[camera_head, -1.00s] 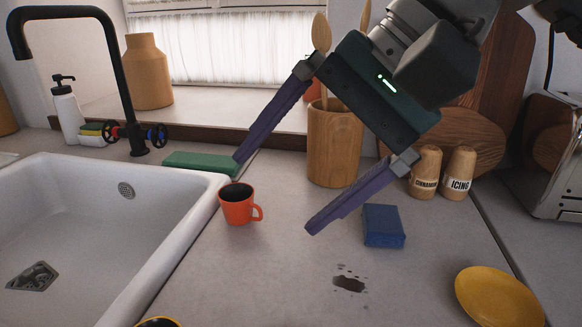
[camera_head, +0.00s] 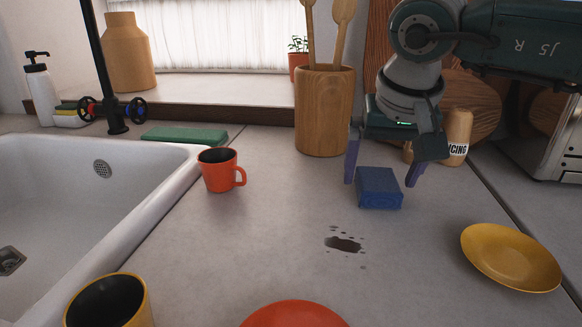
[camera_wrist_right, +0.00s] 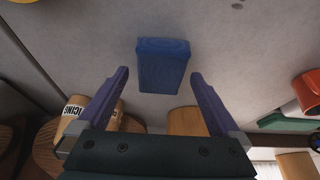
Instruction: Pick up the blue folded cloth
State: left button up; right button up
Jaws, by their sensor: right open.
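The blue folded cloth (camera_head: 379,189) lies on the grey counter, right of the orange mug, in the head view. My right gripper (camera_head: 381,176) is open, with purple fingers spread to the left and right of the cloth. In the right wrist view the cloth (camera_wrist_right: 163,66) lies ahead of the open fingertips (camera_wrist_right: 159,75), roughly centred in the gap, with nothing held. Whether a finger touches the cloth cannot be told. My left gripper is not in view.
An orange mug (camera_head: 220,170) stands by the sink (camera_head: 160,200). A wooden utensil holder (camera_head: 323,112) and spice jars (camera_head: 457,135) stand behind. A dark spill (camera_head: 343,244) lies in front, a yellow plate (camera_head: 511,258) at right. A green cloth (camera_head: 184,136) lies at the back.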

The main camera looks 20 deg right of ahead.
aim_at(379, 181)
jog(key=shift+w+d+f, duration=0.1)
jog(key=shift+w+f, duration=0.15)
jog(key=shift+f, duration=0.35)
jog(key=c, duration=1.2)
jog(key=shift+r, duration=0.15)
jog(key=shift+c, duration=0.2)
notch_tip(379, 181, up, 20)
jog(key=p, duration=0.1)
